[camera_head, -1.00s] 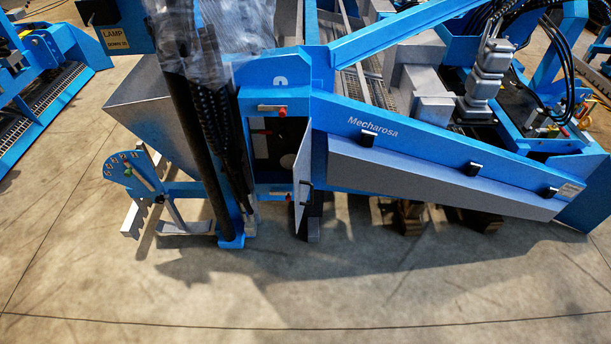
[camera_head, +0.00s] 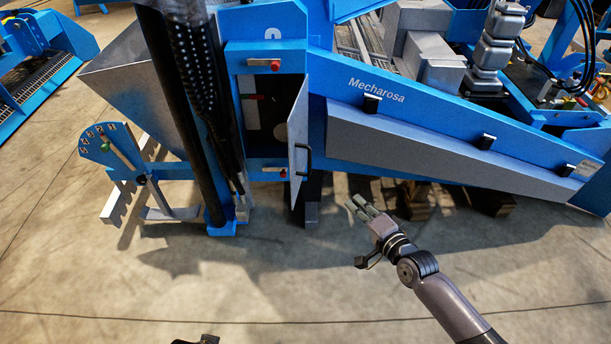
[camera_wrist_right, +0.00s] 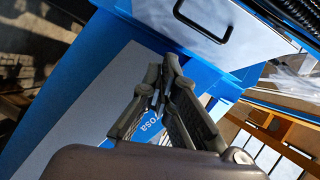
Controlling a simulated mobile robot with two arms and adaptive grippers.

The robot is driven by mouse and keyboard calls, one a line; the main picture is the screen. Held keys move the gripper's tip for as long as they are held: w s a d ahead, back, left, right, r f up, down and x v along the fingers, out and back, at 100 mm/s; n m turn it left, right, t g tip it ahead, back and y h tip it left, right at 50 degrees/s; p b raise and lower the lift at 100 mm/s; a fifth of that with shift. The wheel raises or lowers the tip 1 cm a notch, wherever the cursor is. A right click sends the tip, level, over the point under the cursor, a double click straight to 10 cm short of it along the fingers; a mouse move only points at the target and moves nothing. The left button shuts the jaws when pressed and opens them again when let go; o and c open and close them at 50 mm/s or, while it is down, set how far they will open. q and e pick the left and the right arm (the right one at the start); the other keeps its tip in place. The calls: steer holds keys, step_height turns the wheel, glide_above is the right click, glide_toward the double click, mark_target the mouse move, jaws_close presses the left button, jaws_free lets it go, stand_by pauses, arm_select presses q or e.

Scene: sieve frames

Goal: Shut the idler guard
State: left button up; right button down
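The idler guard appears to be the grey hinged door (camera_head: 298,150) on the blue housing (camera_head: 262,60) of the machine. It stands swung open, showing its narrow side, with a black handle (camera_head: 306,158) on its outer face. Behind it the dark opening (camera_head: 263,122) shows. My right gripper (camera_head: 358,203) is below and right of the door, apart from it, and looks shut with nothing between its fingers. In the right wrist view a grey panel with a black handle (camera_wrist_right: 203,22) shows beyond the fingers (camera_wrist_right: 160,78). My left gripper is not clearly seen.
A long blue beam marked Mecharosa (camera_head: 420,105) with a grey panel (camera_head: 430,150) and several black handles runs to the right. A black post (camera_head: 180,100) stands left of the opening. The concrete floor (camera_head: 270,290) in front is clear. A dark part shows at the bottom edge.

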steer(key=a+r+m+y+b, duration=0.1)
steer(key=a+r+y+b, duration=0.1)
steer(key=a+r, duration=0.35)
steer(key=t+b, duration=0.1)
steer(key=b, duration=0.1)
glide_toward(294, 147)
steer(key=w+d, duration=0.2)
steer(key=w, duration=0.1)
steer(key=a, duration=0.1)
steer(key=w+a, duration=0.1)
steer(key=a, duration=0.1)
steer(key=shift+w+a+f+m+y, duration=0.1)
steer(key=shift+a+f+m+y, duration=0.1)
steer(key=shift+m+y, duration=0.1)
arm_select(q)
steer(key=w+v, duration=0.1)
steer(key=v, duration=0.9)
steer(key=shift+w+r+t, duration=0.2)
steer(key=shift+r+t, duration=0.2)
steer(key=shift+r, duration=0.05)
arm_select(e)
steer(key=shift+w+a, duration=0.1)
steer(key=shift+a, duration=0.25)
arm_select(q)
steer(key=shift+w+a+r+p, duration=0.1)
steer(key=shift+a+p, duration=0.05)
steer(key=shift+p, duration=0.25)
arm_select(e)
steer(key=shift+a, duration=0.15)
